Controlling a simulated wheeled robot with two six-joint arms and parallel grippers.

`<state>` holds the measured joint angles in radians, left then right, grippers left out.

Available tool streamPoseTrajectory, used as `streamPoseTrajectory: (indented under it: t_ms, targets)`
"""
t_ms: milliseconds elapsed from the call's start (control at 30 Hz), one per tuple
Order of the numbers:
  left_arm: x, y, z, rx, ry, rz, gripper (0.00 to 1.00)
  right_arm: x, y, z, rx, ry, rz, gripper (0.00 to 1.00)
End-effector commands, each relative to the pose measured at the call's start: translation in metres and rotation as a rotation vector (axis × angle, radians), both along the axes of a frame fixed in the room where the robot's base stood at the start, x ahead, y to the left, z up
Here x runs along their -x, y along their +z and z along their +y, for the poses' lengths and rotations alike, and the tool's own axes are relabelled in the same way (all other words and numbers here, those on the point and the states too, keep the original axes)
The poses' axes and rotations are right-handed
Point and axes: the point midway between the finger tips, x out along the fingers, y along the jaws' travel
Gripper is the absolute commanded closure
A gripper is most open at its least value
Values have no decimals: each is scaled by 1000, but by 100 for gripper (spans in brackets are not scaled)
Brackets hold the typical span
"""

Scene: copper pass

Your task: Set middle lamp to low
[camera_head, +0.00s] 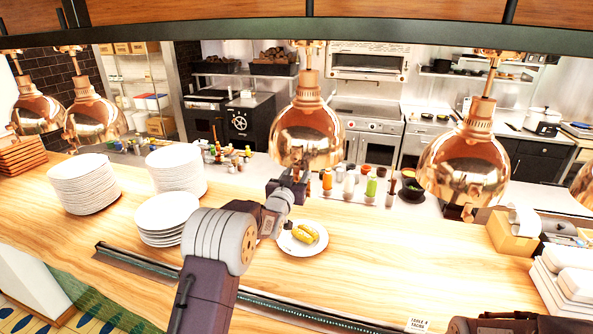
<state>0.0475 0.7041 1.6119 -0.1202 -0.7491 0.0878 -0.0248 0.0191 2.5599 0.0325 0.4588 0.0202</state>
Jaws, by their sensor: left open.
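The middle lamp (306,134) is a shiny copper heat lamp hanging over the wooden counter, just above the centre of the picture. My left arm rises from the bottom, and its open left gripper (292,183) is directly below the lamp's lower rim. The fingers are small and dark against the lamp, so I cannot tell whether they touch anything. Any knob or switch under this lamp is hidden or too small to make out. My right gripper is out of view; only a dark part of mine shows at the bottom right.
Other copper lamps hang at left (93,116) and right (464,165). A plate with yellow food (302,238) lies on the counter (380,255) below my left gripper. White plate stacks (84,184) stand left. Bottles (349,184) line the back edge; boxes (512,236) stand right.

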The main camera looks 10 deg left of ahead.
Motion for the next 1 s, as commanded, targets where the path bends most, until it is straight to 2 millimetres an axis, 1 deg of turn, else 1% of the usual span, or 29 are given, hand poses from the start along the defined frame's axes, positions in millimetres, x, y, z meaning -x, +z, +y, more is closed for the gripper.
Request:
streamPoseTrajectory:
  t_ms: [133, 167, 200, 267, 300, 333, 1000]
  targets:
    - [0, -1, 0, 0, 0, 0, 56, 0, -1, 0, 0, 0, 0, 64]
    - [0, -1, 0, 0, 0, 0, 59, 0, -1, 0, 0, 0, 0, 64]
    - [0, -1, 0, 0, 0, 0, 70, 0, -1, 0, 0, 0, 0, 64]
    - [0, -1, 0, 0, 0, 0, 87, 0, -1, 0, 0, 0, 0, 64]
    - [0, -1, 0, 0, 0, 0, 98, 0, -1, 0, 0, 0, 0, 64]
    - [0, -1, 0, 0, 0, 0, 100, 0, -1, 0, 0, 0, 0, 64]
    - [0, 0, 0, 0, 0, 1, 100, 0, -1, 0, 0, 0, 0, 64]
